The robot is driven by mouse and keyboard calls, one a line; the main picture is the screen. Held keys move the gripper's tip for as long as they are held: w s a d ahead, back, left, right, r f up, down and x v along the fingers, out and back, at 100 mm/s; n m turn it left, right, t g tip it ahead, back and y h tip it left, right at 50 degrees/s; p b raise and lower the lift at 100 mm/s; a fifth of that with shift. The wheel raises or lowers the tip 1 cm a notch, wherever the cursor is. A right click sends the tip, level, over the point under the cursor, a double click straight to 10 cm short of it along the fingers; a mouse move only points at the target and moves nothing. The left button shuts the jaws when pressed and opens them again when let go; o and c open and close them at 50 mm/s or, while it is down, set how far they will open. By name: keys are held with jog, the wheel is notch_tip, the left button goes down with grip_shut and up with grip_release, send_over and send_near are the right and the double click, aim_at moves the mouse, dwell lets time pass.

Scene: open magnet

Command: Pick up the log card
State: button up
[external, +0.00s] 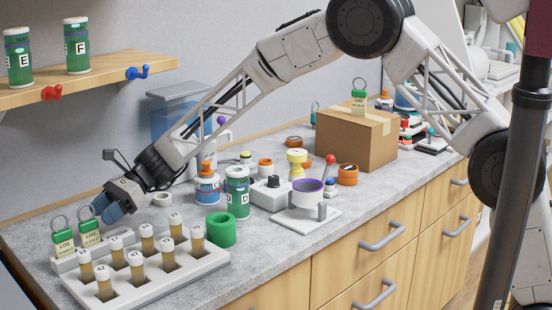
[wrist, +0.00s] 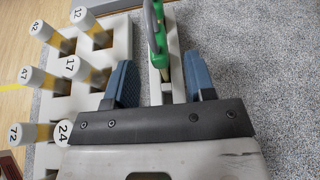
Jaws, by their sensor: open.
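Two log cards with green tops, cream labels and grey rings stand upright in a white slotted holder (external: 68,264) at the front left of the counter: a left log card (external: 63,247) and a right log card (external: 90,234). My gripper (external: 108,214), with blue fingers, is low beside the right card. In the wrist view my gripper (wrist: 161,82) is open, its fingers on either side of a green-topped card (wrist: 160,45) seen edge-on, with gaps visible. Which of the two cards this is cannot be told for certain there. Another log card (external: 358,101) stands at the cardboard box.
A white rack (external: 150,287) of numbered vials with white caps sits close beside the holder; its vials (wrist: 87,75) also show in the wrist view. A green ring (external: 222,230), green jar (external: 237,193) and blue-white bottle (external: 207,188) stand to the right. The cardboard box (external: 345,140) is farther back.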

aim_at(88, 221)
jog(key=shift+x, duration=2.6)
jog(key=shift+r, duration=0.1)
grip_shut()
